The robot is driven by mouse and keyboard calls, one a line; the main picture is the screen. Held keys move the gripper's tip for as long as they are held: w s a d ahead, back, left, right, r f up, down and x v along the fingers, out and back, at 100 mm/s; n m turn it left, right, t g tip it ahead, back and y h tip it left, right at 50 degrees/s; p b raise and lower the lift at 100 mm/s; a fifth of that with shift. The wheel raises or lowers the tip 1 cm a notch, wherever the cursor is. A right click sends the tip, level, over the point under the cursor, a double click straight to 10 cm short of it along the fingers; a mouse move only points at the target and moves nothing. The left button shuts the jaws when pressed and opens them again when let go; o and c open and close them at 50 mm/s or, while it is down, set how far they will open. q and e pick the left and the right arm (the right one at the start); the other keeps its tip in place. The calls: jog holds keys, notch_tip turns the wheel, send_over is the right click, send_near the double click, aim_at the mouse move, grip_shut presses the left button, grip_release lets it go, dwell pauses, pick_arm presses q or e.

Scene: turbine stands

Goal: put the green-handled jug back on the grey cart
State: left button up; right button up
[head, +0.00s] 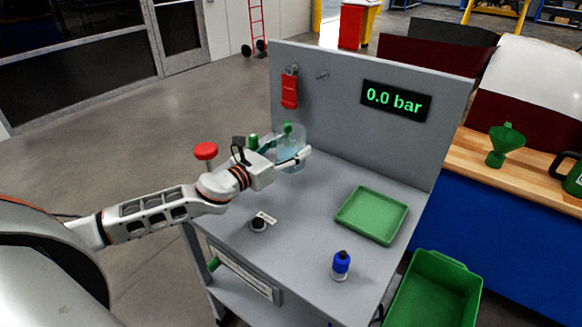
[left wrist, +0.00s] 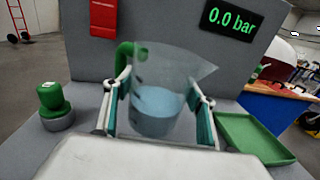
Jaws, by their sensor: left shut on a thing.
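The clear jug (head: 291,153) holds bluish liquid and has a green handle. It is at the back left of the grey cart (head: 300,232), in front of the cart's upright panel. My left gripper (head: 284,162) is shut on the jug. In the left wrist view the jug (left wrist: 162,100) stands upright between the two fingers (left wrist: 160,115), with its green handle toward the left finger. The jug's bottom is hidden, so I cannot tell whether it touches the cart top. My right gripper is not in view.
A green crate (head: 435,290) is at right, below a wooden bench (head: 478,163) with a green funnel (head: 506,145).

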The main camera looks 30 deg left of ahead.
pick_arm(q)
notch_tip(320, 180, down, 5)
jog(key=shift+r+b, duration=0.1)
jog(key=shift+b, duration=0.8)
jog(key=shift+f, duration=0.25)
jog(key=shift+r, duration=0.15)
jog(key=shift+f, duration=0.25)
jog(key=o, duration=1.3)
